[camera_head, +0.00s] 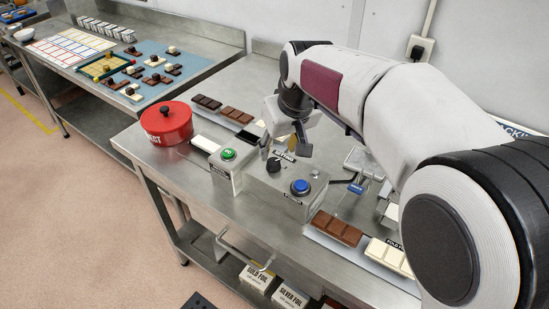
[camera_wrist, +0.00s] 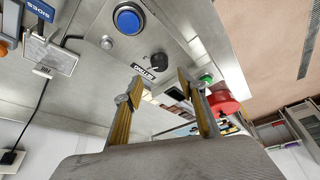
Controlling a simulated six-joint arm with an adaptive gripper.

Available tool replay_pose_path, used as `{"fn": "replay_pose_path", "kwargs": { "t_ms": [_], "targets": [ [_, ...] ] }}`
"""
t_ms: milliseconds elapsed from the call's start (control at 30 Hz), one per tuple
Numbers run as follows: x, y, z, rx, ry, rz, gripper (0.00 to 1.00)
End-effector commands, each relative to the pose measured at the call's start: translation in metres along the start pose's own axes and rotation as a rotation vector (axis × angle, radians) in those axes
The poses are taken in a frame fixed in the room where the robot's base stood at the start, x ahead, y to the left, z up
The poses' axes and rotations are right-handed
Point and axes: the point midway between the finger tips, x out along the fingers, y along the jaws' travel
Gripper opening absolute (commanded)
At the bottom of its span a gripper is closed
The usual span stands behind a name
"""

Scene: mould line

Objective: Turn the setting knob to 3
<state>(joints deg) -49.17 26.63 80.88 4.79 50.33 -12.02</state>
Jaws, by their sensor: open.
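The setting knob (camera_head: 273,165) is a small black knob on top of a grey metal box (camera_head: 262,185), beside a dark label with white lettering. In the wrist view the knob (camera_wrist: 159,62) lies just beyond my fingertips, near the middle of the picture. My gripper (camera_wrist: 159,77) is open and empty, its yellow-padded fingers apart on either side of the line to the knob. In the head view my gripper (camera_head: 286,146) hangs above and behind the box, apart from the knob. I cannot read which number the knob points to.
A blue button (camera_head: 300,187) sits right of the knob on the same box. A green button (camera_head: 228,154) is on a box to the left. A red pot (camera_head: 166,123) stands farther left. Chocolate bars (camera_head: 337,228) lie to the right. Bare steel bench lies in front.

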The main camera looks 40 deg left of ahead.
Motion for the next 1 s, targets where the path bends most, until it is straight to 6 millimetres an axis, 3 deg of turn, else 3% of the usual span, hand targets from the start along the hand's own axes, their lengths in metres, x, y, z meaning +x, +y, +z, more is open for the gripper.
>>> {"fn": "replay_pose_path", "kwargs": {
  "t_ms": [500,1000],
  "targets": [
    [0.056,0.0,0.0,0.0,-0.001,0.0,0.4],
    [0.067,0.0,0.0,0.0,0.001,0.0,0.4]
  ]
}}
